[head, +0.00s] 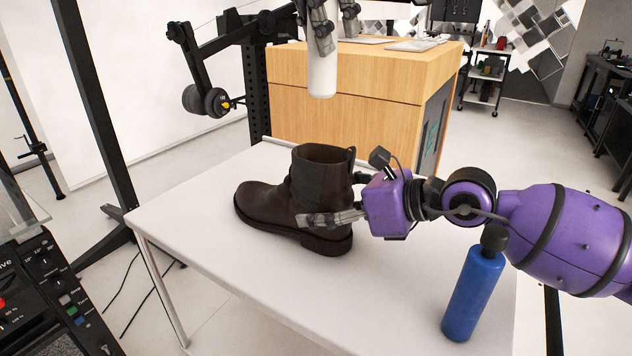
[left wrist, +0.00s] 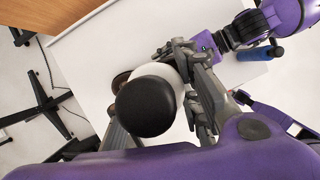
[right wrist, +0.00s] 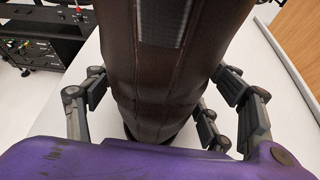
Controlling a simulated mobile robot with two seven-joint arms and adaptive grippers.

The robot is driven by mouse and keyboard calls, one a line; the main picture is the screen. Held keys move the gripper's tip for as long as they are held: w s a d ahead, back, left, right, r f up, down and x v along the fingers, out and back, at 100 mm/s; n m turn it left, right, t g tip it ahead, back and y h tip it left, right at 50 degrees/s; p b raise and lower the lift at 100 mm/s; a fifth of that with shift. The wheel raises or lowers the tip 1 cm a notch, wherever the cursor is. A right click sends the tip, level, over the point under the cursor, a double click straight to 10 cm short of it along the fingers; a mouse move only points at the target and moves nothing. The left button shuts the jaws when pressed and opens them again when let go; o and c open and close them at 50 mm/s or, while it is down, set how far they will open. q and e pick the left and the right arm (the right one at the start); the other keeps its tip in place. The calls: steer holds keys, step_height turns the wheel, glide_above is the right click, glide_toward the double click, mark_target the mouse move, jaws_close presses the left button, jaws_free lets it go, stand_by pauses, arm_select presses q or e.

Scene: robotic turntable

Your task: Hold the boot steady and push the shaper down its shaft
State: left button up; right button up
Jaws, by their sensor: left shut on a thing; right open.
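The dark brown boot (head: 300,195) stands upright on the white table, toe to the left in the head view, its shaft opening up. My right gripper (head: 328,212) is around the boot's heel side, a finger along its near side. In the right wrist view the boot's shaft (right wrist: 170,85) stands between the spread fingers; contact is unclear. My left gripper (head: 337,28) is shut on the shaper (head: 322,78), a white cylinder held upright above and apart from the boot. The shaper's round black end (left wrist: 146,107) fills the middle of the left wrist view and hides most of the boot.
A blue bottle with a dark cap (head: 473,290) stands at the table's right, below my right arm. The white table (head: 215,235) is bare in front of the boot. A wooden cabinet (head: 345,120) stands behind it. A black control panel (head: 50,290) is at the left.

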mark_target(321, 94)
steer(key=shift+x, duration=1.05)
steer(key=c, duration=1.6)
arm_select(q)
step_height(321, 94, down, 4)
steer(key=m+g, duration=0.1)
steer(key=m, duration=0.2)
steer(key=shift+f, duration=0.2)
steer(key=shift+h, duration=0.3)
step_height(321, 94, down, 6)
steer(key=shift+r, duration=0.25)
arm_select(e)
steer(key=shift+s, duration=0.1)
arm_select(q)
steer(key=shift+f, duration=2.05)
